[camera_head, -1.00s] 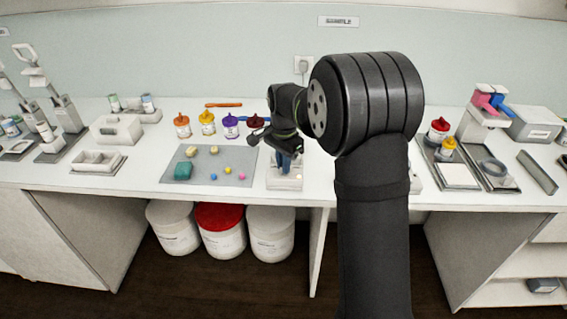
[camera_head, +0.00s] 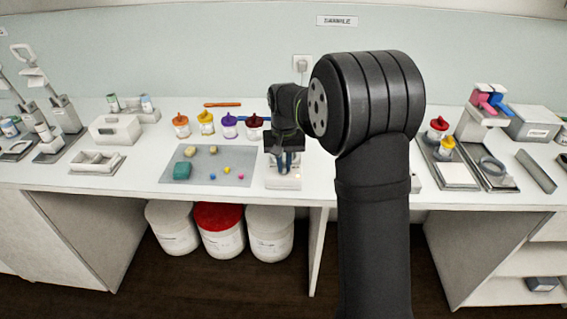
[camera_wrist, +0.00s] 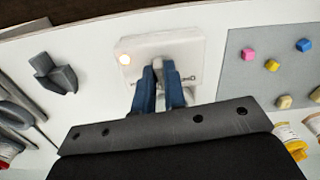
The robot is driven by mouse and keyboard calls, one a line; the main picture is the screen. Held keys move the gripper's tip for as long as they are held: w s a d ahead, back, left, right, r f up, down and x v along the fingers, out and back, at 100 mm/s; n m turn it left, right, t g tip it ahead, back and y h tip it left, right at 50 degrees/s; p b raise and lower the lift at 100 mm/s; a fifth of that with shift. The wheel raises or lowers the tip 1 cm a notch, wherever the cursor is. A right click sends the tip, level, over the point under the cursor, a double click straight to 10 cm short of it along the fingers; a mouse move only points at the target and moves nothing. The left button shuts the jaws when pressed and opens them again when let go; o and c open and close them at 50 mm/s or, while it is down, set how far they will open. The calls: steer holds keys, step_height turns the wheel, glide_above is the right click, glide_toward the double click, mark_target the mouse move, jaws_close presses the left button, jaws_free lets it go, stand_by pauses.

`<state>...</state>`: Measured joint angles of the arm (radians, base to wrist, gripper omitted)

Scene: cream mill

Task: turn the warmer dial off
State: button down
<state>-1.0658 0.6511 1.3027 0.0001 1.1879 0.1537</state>
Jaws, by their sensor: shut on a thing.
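The warmer is a small white box (camera_head: 283,182) standing on the bench, right of the grey mat. Its top face fills the upper middle of the wrist view (camera_wrist: 190,48). In the head view my gripper (camera_head: 285,163) is small and partly shaded under my wrist.
The grey mat (camera_head: 165,177) with small coloured cubes and balls lies left of the warmer. Several lidded jars, among them an orange one (camera_head: 181,126), stand behind the mat. Trays (camera_head: 475,182) with jars and a grey ring sit at the right. My arm hides the bench between.

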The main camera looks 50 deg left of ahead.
mark_target(285, 166)
steer(key=n, duration=0.3)
steer(key=shift+n, duration=0.4)
steer(key=shift+w+n, duration=0.15)
steer(key=shift+n, duration=1.65)
steer(key=c, duration=1.5)
jaws_free()
steer(key=shift+r, duration=0.1)
step_height(285, 166, up, 17)
steer(key=shift+d+r, duration=0.1)
steer(key=shift+r, duration=0.05)
